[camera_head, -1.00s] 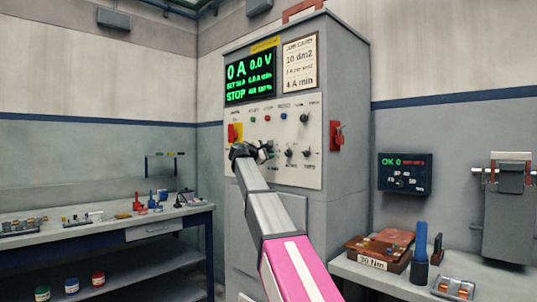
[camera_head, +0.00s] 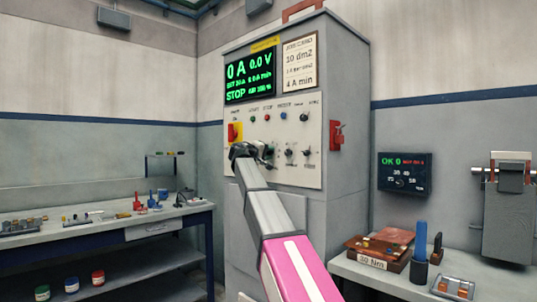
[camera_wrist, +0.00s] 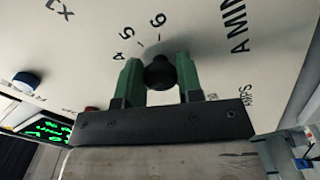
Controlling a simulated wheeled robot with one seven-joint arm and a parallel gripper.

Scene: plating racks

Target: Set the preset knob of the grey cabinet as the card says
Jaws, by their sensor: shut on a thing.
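The grey cabinet (camera_head: 345,90) stands in the middle of the head view, with a pale control panel (camera_head: 313,172) on its front. A job card (camera_head: 300,62) on it reads 10 dm2, a line too small to read surely, and 4 A min. My gripper (camera_head: 266,153) is at the lower left knobs of the panel. In the wrist view its green fingers (camera_wrist: 158,78) are shut on a black knob (camera_wrist: 158,72), with 4, 5 and 6 printed beside it. The knob's pointer is hidden, so its setting cannot be read.
The cabinet display (camera_head: 250,76) shows 0 A, 0.0 V and STOP. A red-and-yellow switch (camera_head: 235,133), small buttons and other black knobs (camera_head: 289,152) are close to my gripper. Benches with small items stand left (camera_head: 170,218) and right (camera_head: 390,280).

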